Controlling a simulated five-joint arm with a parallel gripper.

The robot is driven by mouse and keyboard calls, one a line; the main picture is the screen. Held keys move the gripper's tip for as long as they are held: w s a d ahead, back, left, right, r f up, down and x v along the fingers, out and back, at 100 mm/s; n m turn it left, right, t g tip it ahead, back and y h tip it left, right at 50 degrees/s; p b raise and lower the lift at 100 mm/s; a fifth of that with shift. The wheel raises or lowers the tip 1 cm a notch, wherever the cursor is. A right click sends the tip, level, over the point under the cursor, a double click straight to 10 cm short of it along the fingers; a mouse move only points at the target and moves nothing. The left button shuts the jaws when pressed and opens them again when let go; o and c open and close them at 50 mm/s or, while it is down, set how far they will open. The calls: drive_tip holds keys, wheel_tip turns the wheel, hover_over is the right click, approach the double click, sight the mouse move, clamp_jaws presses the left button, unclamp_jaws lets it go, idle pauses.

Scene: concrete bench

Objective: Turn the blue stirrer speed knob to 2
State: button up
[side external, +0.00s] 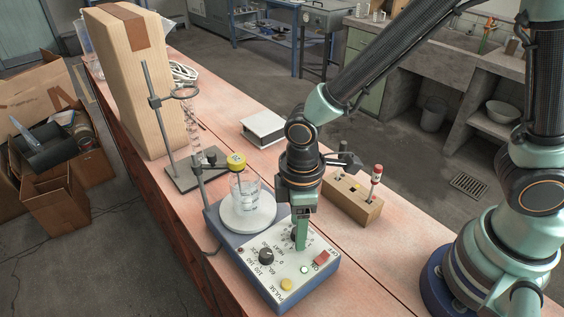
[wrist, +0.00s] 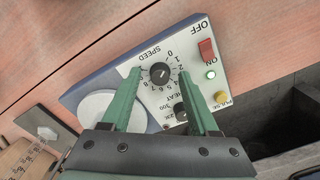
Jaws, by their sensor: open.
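The stirrer is a blue-bodied unit (side external: 228,248) with a white control panel, on the reddish bench. Its black SPEED knob (wrist: 160,73) shows in the wrist view, with a printed scale of numbers around it; its pointer is too small to read surely. My gripper (wrist: 160,71) is open, with one green finger on each side of the knob; I cannot tell whether either touches it. In the side view my gripper (side external: 301,240) points down at the panel and mostly hides the SPEED knob.
A black HEAT knob (side external: 266,256), red switch (side external: 322,258), lit green lamp (side external: 304,269) and yellow PULSE button (side external: 287,284) share the panel. A wooden block (side external: 352,203) with tools is close behind my gripper.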

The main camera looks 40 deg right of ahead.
clamp_jaws()
idle(0.4)
drive_tip(key=m, duration=0.4)
drive_tip(key=shift+m, duration=0.4)
drive_tip(key=m, duration=0.4)
drive_tip(key=shift+m, duration=0.4)
unclamp_jaws()
